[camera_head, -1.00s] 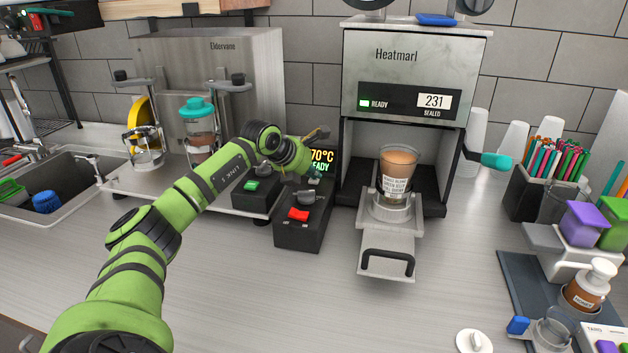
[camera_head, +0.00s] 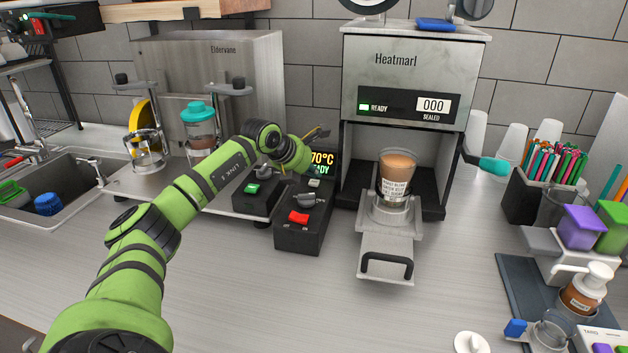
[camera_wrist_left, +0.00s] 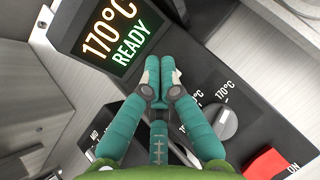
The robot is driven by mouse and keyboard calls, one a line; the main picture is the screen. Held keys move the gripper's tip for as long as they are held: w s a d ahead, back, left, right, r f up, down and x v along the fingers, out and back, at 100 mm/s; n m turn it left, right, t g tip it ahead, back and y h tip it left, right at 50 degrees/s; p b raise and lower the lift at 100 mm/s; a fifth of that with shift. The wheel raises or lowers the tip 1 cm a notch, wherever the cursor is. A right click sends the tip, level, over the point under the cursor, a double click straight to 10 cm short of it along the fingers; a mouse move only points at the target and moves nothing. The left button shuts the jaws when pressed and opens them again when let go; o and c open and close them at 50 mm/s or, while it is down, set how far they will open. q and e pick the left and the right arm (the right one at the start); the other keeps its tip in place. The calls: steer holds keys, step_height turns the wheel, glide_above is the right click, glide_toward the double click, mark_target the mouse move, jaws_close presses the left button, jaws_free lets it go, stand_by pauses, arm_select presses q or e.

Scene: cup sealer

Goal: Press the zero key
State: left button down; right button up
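The sealer (camera_head: 415,75), marked Heatmarl, stands at the back with a lit READY lamp. I cannot tell whether the tips touch anything. My right gripper is out of view.
A filled, labelled cup (camera_head: 397,174) sits in the sealer's pulled-out drawer (camera_head: 386,240). A second box with a green switch (camera_head: 252,189) stands left of the control box. A straw holder (camera_head: 527,190) is at the right. The front counter is mostly clear.

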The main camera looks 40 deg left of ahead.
mark_target(313, 184)
arm_select(q)
step_height(313, 184, up, 5)
steer(key=p, duration=0.4)
stand_by(0.5)
stand_by(0.5)
